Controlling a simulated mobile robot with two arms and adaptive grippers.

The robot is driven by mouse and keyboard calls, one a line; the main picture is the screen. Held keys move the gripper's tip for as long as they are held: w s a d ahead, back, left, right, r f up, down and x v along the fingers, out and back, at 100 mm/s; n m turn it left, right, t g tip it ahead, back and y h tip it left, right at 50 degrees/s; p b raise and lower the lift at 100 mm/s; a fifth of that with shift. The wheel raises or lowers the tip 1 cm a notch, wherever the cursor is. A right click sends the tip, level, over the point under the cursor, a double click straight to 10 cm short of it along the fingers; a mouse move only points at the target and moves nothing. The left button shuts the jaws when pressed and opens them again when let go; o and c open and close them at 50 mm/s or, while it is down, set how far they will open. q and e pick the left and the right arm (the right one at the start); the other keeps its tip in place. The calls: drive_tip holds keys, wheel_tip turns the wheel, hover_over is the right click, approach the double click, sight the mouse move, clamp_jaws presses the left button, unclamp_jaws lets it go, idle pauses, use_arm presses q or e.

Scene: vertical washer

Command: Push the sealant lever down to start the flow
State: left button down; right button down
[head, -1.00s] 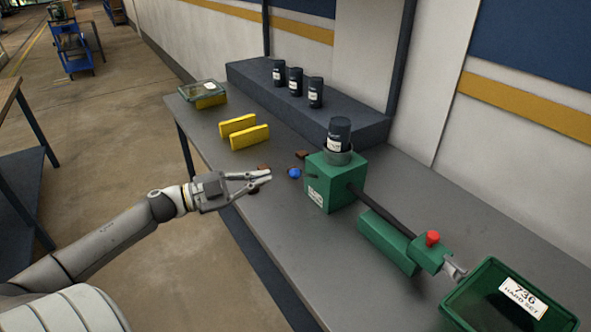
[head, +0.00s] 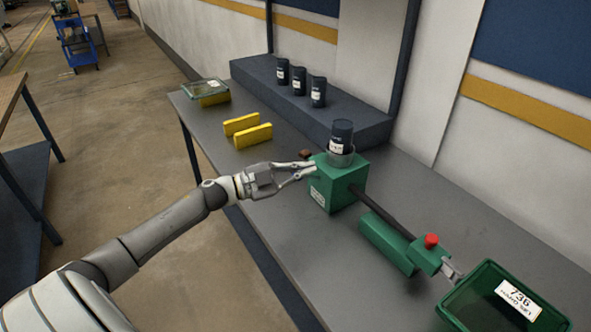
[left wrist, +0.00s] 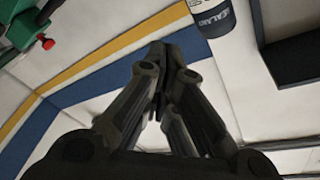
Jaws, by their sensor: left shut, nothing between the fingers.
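The green dispenser block (head: 336,190) stands on the bench with a dark, white-labelled sealant bottle (head: 341,135) upright in its top cup. The bottle also shows upside down at the top of the left wrist view (left wrist: 212,16). My left gripper (head: 312,166) is at the block's upper left edge; I cannot tell whether it touches. Its fingers are shut with nothing between them, tips together in the left wrist view (left wrist: 160,52). The blue knob seen earlier left of the block, perhaps the lever's end, is now hidden around the gripper. My right gripper is not in view.
A black tube runs from the block to a green fitting with a red knob (head: 431,241). A green bin (head: 490,280) stands at the right. Three dark bottles (head: 299,82) stand on a raised shelf. Yellow blocks (head: 252,136) and a lidded box (head: 208,92) are farther back.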

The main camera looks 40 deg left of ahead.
sight(308, 176)
use_arm(q)
drive_tip(key=a+f, duration=0.2)
drive_tip(key=shift+w+a+f, duration=0.15)
drive_tip(key=shift+a+f, duration=0.15)
drive_tip(key=shift+f, duration=0.1)
drive_tip(key=shift+f, duration=0.1)
